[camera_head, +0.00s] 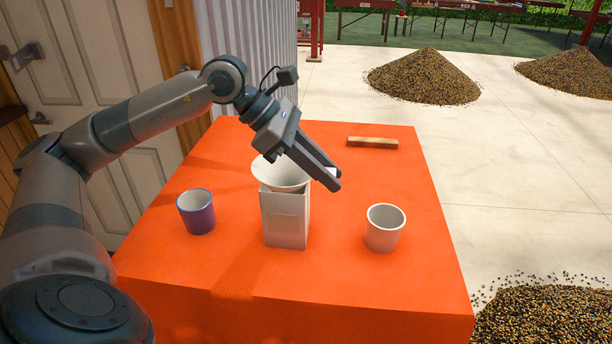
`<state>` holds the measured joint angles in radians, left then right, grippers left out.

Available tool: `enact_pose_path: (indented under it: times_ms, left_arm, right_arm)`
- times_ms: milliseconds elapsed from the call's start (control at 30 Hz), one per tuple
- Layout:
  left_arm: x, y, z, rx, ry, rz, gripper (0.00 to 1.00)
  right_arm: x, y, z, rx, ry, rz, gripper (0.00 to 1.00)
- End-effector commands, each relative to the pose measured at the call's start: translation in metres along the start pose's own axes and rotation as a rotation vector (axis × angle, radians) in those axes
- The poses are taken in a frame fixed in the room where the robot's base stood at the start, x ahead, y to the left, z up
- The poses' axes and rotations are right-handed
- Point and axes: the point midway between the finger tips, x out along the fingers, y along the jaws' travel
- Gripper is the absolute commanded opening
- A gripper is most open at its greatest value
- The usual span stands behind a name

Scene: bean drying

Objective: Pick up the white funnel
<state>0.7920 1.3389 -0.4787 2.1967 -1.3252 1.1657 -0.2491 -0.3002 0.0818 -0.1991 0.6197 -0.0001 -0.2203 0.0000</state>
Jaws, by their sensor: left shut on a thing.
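The white funnel (275,178) sits in the top of an upright white box-like container (286,220) on the orange table. My left gripper (334,182) reaches over the funnel from behind, its fingers angled down to the right. It is shut on the funnel's right rim, where a small white part shows at the fingertips. The fingers hide part of the rim. The funnel's lower end is hidden inside the container. My right gripper is not in view.
A purple cup (197,213) stands left of the container and a white cup (385,228) stands right of it on the orange table (400,290). A wooden block (372,143) lies at the back right. A door and corrugated wall stand at the left.

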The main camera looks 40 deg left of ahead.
Motion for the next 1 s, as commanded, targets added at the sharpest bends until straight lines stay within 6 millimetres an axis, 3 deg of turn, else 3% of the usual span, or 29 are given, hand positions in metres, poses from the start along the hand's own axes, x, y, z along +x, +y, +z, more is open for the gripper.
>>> enact_pose_path:
  times_ms: [367, 1000]
  left_arm:
    - [-0.012, 0.001, 0.013, 0.002, -0.003, 0.001, 0.00]
    - [-0.065, 0.000, 0.066, 0.002, -0.002, 0.000, 0.00]
  right_arm:
    - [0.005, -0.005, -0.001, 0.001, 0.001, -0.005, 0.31]
    - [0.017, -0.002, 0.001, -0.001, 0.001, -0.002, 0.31]
